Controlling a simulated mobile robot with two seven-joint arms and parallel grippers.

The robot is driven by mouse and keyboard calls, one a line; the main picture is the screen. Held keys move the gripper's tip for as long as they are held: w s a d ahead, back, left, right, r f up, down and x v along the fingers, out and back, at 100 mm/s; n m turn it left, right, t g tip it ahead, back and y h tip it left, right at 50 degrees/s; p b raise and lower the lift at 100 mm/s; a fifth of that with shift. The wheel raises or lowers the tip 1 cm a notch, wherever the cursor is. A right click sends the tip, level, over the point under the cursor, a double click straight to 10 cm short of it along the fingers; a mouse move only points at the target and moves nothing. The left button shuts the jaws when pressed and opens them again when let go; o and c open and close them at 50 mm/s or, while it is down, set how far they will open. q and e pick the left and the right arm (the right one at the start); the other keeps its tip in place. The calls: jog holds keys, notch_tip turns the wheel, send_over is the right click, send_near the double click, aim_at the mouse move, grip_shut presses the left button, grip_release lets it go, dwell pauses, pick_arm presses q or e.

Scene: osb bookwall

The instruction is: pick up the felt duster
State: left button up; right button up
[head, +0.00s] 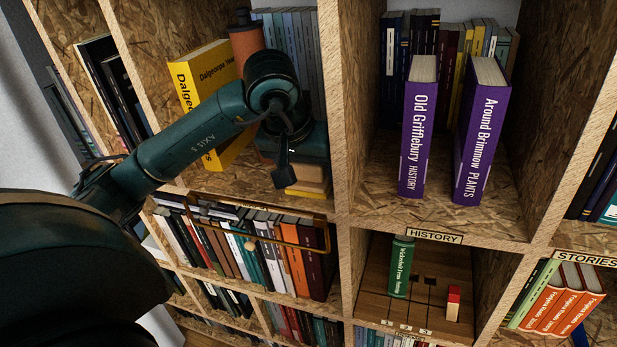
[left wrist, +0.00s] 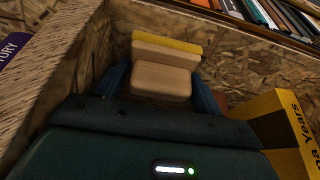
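The felt duster (head: 308,186) is a pale wooden block with a yellow layer under it. It stands on the upper shelf compartment's floor, near the upright board. My left gripper (head: 297,166) reaches down over it from above and covers part of it in the head view. In the left wrist view the duster (left wrist: 160,78) lies between the two blue fingers of the left gripper (left wrist: 161,86). The fingers flank its wooden part closely; whether they press on it cannot be told. My right gripper is not in view.
A yellow book (head: 205,95) leans left of my arm, and an orange-brown object (head: 246,42) stands behind it. The upright board (head: 345,130) is close on the right. Two purple books (head: 417,125) (head: 482,130) stand beyond it.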

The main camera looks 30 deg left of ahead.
pick_arm(q)
jog(key=shift+c, duration=1.1)
jog(key=shift+r, duration=0.1)
jog(key=shift+r, duration=0.75)
jog(key=s, duration=0.2)
jog(key=s+b, duration=0.1)
jog(key=s, duration=0.2)
jog(key=s+b, duration=0.1)
jog(key=s, duration=0.1)
jog(key=shift+s+a+f, duration=0.2)
jog(key=shift+a+f, duration=0.05)
jog(key=s+b, duration=1)
jog(key=b, duration=0.2)
jog(key=shift+s+a+r, duration=0.15)
jog(key=shift+s, duration=0.15)
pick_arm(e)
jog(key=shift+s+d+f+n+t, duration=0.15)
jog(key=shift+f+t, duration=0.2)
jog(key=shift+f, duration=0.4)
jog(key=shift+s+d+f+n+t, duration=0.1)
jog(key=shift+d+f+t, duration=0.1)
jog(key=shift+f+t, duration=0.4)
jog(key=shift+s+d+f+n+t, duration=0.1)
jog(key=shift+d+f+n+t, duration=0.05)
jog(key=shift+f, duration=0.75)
